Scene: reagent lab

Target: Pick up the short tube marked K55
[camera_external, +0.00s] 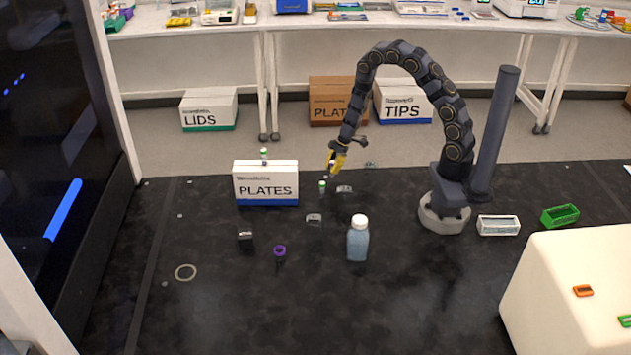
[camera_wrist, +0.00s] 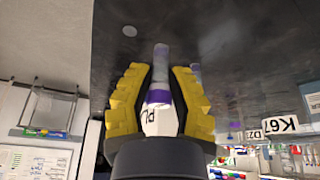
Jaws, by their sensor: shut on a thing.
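My gripper (camera_external: 338,160) has yellow fingers and is above the dark tabletop, right of the PLATES box. In the wrist view my gripper (camera_wrist: 160,88) is shut on a tube (camera_wrist: 158,96) with a purple band and a white part marked with letters like "PL". I cannot read K55 on it. Its far end points away from my wrist. A small green-capped tube (camera_external: 322,187) stands just below and left of my gripper in the external view. Another green-capped tube (camera_external: 264,154) shows behind the PLATES box. Their markings are too small to read.
The PLATES box (camera_external: 266,187) stands left of my gripper. A blue bottle (camera_external: 358,243) with a white cap and a purple-topped item (camera_external: 280,251) stand nearer the camera. White labels (camera_wrist: 286,124) show at the right in the wrist view. The front table is mostly clear.

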